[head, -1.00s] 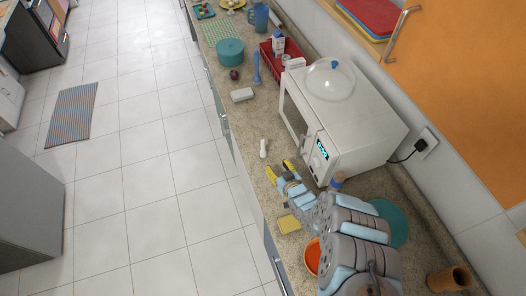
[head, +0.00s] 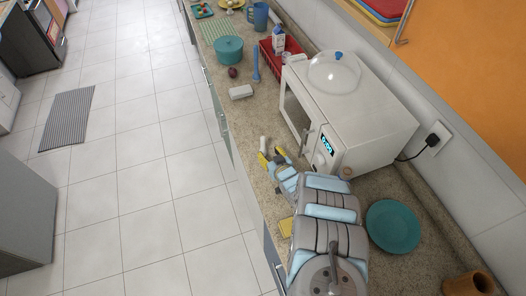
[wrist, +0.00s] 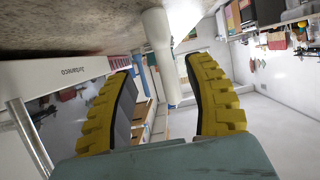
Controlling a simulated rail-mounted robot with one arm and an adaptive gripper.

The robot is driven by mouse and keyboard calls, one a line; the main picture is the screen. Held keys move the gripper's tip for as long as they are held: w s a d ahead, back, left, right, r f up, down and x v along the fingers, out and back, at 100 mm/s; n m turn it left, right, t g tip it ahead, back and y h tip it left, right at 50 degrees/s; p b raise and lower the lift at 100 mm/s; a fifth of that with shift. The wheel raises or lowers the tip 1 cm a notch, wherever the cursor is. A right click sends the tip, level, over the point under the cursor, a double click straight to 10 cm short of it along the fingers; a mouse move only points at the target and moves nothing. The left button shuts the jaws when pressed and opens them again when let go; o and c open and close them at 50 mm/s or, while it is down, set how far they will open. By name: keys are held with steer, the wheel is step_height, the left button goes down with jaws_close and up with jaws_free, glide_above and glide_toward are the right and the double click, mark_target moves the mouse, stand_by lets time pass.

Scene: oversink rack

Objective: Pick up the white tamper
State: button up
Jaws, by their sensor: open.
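The white tamper (head: 263,143) stands on the speckled counter in front of the white microwave in the head view. My gripper (head: 271,155), with yellow ridged fingers, is open just beside it on the near side. In the wrist view, the tamper (wrist: 160,45) shows between the two open fingers (wrist: 160,68), its wide end against the counter at the top of the picture. I cannot tell whether either finger touches it. Nothing is held.
The microwave (head: 352,115), with a clear dome on top, stands close on the right. A white block (head: 241,92), a blue upright item (head: 255,66) and a teal pot (head: 229,49) are farther along the counter. A teal plate (head: 393,227) lies near my arm.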

mark_target(264, 148)
steer(key=shift+w+a+f, duration=0.15)
steer(key=shift+w+a, duration=0.1)
steer(key=shift+w, duration=0.15)
steer(key=shift+w+a+f, duration=0.15)
steer(key=shift+w+a, duration=0.05)
steer(key=shift+w, duration=0.25)
steer(key=shift+w+a+f, duration=0.45)
steer(key=shift+w+f, duration=0.05)
steer(key=shift+w, duration=0.15)
steer(key=shift+b+x, duration=0.7)
steer(key=shift+x, duration=0.45)
steer(key=shift+r, duration=0.1)
jaws_close()
